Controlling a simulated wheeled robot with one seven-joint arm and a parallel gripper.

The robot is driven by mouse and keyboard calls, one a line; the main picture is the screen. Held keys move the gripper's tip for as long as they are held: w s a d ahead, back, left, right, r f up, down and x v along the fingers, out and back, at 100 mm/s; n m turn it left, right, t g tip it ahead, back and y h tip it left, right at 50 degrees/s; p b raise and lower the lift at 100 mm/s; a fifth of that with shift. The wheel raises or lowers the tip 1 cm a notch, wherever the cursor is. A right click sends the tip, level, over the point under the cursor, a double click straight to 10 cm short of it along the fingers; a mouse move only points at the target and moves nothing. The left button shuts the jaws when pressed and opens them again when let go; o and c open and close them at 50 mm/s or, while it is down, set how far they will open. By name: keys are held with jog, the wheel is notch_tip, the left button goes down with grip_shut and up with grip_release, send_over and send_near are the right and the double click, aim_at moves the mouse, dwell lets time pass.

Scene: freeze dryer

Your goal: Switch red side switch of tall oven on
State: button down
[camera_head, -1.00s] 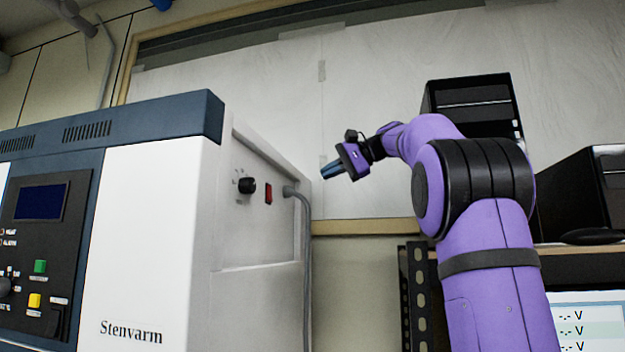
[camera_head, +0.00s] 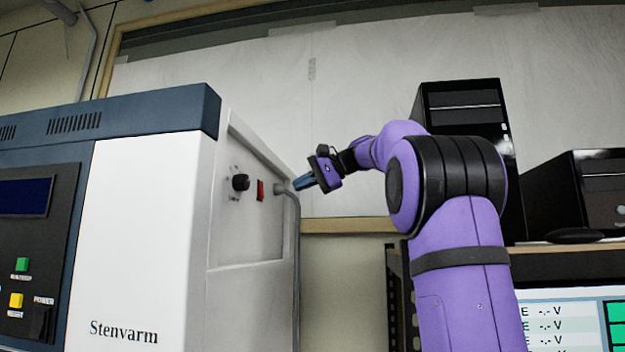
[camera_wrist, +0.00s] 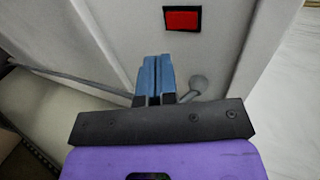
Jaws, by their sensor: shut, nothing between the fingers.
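The tall oven (camera_head: 140,235) is white with a dark blue top and front panel, and bears the name Stenvarm. Its red side switch (camera_head: 260,190) is a small red rectangle in a dark frame on the side wall, right of a black knob. In the wrist view the red switch (camera_wrist: 182,19) lies ahead of the fingers, slightly to the right. My gripper (camera_head: 298,185) is shut and empty, close to the oven's right side. In the wrist view its blue fingers (camera_wrist: 158,62) are together and stop short of the switch. Which way the switch is tipped cannot be told.
A black knob (camera_head: 240,182) sits beside the switch. A grey cable (camera_head: 297,230) leaves the side wall near the switch and hangs down close to my fingers. Black computer cases (camera_head: 465,130) stand on a shelf at the right.

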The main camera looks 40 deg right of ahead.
aim_at(262, 191)
jog(key=x, duration=0.5)
jog(key=r+x, duration=0.1)
jog(key=x, duration=0.2)
jog(key=shift+w+a, duration=0.1)
jog(key=shift+w, duration=0.1)
jog(key=shift+w+a+f, duration=0.1)
jog(key=shift+w+a, duration=0.05)
dwell(0.3)
jog(key=shift+r, duration=0.85)
